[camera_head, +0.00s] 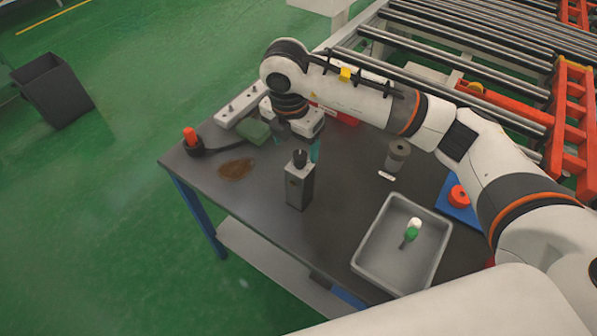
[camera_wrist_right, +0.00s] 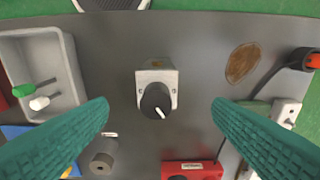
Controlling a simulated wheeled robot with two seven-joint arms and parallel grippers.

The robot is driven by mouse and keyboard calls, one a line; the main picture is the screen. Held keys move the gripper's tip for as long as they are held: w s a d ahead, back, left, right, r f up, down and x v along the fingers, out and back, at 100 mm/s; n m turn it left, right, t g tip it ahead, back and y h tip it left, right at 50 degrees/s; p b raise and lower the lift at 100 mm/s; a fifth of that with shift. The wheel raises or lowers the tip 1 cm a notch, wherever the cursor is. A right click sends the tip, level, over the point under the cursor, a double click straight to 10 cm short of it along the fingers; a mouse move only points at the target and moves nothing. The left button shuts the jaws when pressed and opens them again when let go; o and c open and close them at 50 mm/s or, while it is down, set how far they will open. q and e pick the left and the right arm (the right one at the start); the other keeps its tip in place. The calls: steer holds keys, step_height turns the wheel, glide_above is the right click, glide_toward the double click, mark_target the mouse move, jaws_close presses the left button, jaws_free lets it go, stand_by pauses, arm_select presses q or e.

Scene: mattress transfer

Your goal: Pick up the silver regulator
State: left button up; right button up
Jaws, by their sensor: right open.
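The silver regulator (camera_head: 300,183) is a box with a black knob on top. It stands upright on the dark table (camera_head: 340,190). In the right wrist view the regulator (camera_wrist_right: 157,88) is seen from above, between and beyond the fingertips, with its black knob and white pointer mark. My right gripper (camera_head: 315,146) is behind the regulator in the head view. In the right wrist view its two teal fingers (camera_wrist_right: 160,108) are wide apart with nothing between them. My left gripper is not in view.
A grey tray (camera_head: 366,224) with a green and a white item stands right of the regulator. A dark cylinder (camera_head: 397,154), a power strip (camera_head: 240,104), a red-tipped black item (camera_head: 190,136) and a red box (camera_wrist_right: 193,170) are nearby. A brown stain (camera_head: 236,169) marks the left side.

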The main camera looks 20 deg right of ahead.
mark_target(300, 167)
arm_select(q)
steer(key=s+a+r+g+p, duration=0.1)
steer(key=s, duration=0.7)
arm_select(e)
steer(key=f, duration=0.1)
steer(key=s+f, duration=0.1)
steer(key=f, duration=0.1)
steer(key=shift+s+d+f, duration=0.1)
steer(key=shift+f, duration=0.15)
steer(key=f, duration=0.1)
steer(key=w+f+p, duration=0.1)
steer(key=f+p, duration=0.1)
steer(key=shift+w+d+f, duration=0.2)
steer(key=shift+d+f, duration=0.05)
steer(key=shift+d, duration=0.1)
step_height(300, 167, down, 2)
steer(key=shift+d, duration=0.1)
steer(key=shift+w+f, duration=0.1)
steer(key=shift+f, duration=0.1)
steer(key=c, duration=1.1)
jaws_close()
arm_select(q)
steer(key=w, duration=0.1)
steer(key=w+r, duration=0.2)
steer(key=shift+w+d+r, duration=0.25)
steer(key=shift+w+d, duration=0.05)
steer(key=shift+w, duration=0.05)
arm_select(e)
steer(key=shift+r, duration=0.1)
